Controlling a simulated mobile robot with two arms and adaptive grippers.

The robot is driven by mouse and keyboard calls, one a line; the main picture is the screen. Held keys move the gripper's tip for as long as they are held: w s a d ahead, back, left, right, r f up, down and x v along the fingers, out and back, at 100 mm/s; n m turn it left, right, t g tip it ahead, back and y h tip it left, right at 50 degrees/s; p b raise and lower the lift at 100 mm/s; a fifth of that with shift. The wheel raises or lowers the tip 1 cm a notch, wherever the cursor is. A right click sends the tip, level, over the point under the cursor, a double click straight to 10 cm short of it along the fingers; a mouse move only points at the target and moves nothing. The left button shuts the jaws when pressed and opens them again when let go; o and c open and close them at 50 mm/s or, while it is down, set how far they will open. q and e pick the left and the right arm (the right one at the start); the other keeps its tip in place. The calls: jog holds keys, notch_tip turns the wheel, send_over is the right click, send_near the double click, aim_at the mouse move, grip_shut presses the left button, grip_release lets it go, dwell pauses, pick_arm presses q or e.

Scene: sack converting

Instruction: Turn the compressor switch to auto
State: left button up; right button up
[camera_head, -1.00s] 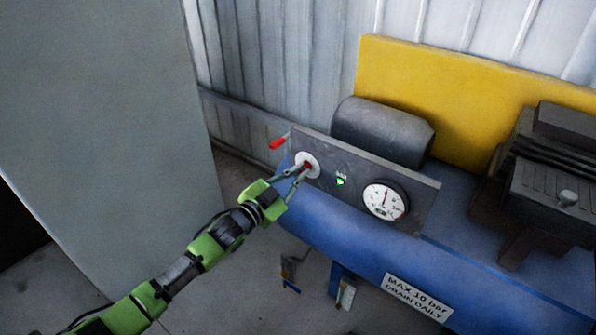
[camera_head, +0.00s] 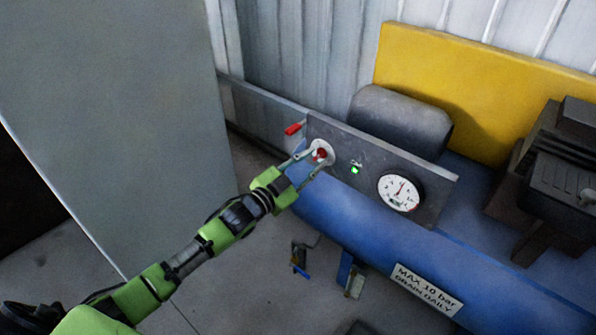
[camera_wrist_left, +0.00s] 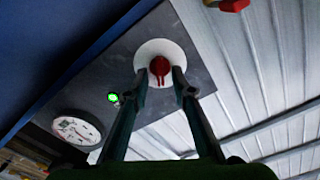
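The compressor switch is a red knob (camera_head: 320,154) on a round white plate (camera_head: 327,148) at the left end of a dark grey panel (camera_head: 366,160). In the left wrist view the red knob (camera_wrist_left: 159,68) shows ahead between my fingertips. My left gripper (camera_head: 312,163) is at the switch, its two fingers apart on either side of the knob. In the left wrist view gaps show between the fingers (camera_wrist_left: 159,85) and the knob, so it is open. Any marks on the plate are too small to read. My right gripper is not in view.
A green lamp (camera_head: 355,170) and a round gauge (camera_head: 400,192) sit right of the switch. A red lever (camera_head: 293,129) sticks out at the panel's left end. The blue tank (camera_head: 400,240) lies below. A grey cabinet (camera_head: 120,120) stands at left.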

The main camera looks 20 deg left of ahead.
pick_arm(q)
jog(key=v, duration=1.1)
jog(key=shift+s, duration=0.1)
